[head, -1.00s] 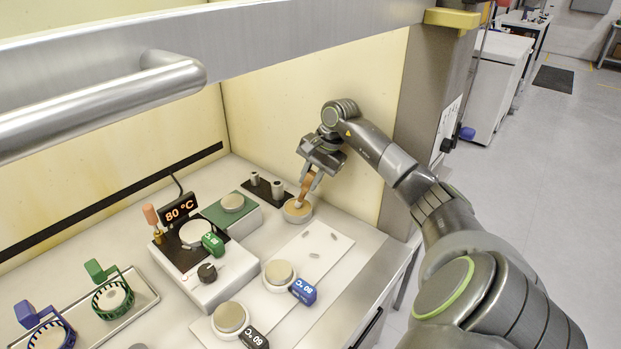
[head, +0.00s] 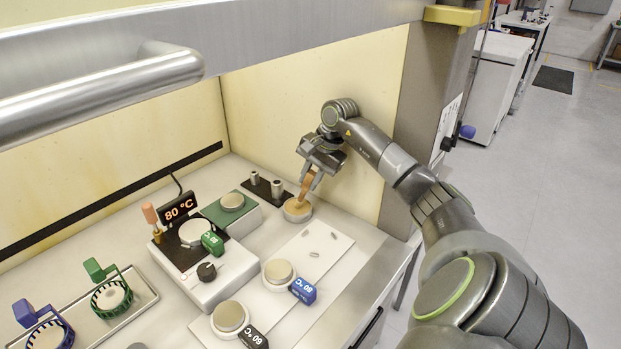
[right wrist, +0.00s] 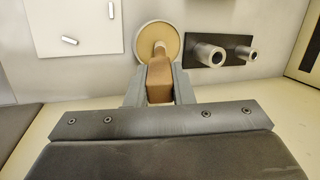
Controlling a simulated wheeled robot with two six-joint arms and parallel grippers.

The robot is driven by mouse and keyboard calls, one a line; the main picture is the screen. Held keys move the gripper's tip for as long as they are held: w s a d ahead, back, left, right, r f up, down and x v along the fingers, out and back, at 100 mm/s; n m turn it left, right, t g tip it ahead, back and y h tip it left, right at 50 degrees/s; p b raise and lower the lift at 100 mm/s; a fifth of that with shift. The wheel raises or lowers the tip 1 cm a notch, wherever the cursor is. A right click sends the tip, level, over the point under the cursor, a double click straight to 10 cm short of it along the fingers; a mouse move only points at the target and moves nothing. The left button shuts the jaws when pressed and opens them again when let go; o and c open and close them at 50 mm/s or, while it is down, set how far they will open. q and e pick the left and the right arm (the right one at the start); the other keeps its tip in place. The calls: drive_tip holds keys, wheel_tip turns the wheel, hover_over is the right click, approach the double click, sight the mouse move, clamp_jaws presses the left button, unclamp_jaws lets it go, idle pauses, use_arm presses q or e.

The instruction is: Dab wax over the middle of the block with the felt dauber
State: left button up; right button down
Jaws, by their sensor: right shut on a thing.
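My right gripper (head: 312,180) is shut on the brown handle of the felt dauber (head: 305,190). The dauber points down, its pale tip at the round dish of tan wax (head: 297,217). In the right wrist view the dauber (right wrist: 159,75) reaches over the dish (right wrist: 180,35); I cannot tell how deep the tip sits. My left gripper is out of view.
A green pad with a disc (head: 231,201) lies between heater and dish. A black holder with two metal posts (head: 264,187) is behind the dish. Small metal pieces lie on a white sheet (head: 331,247). Green and blue baskets stand in a tray (head: 148,296). The sash handle hangs above.

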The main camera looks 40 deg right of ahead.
drive_tip(key=shift+s+f+b, duration=0.1)
drive_tip(key=shift+b, duration=0.3)
idle(0.9)
idle(0.5)
drive_tip(key=shift+r+p, duration=0.3)
drive_tip(key=shift+r, duration=0.55)
drive_tip(key=shift+r+p, duration=0.9)
drive_tip(key=shift+r, duration=1.85)
drive_tip(key=shift+f, duration=0.15)
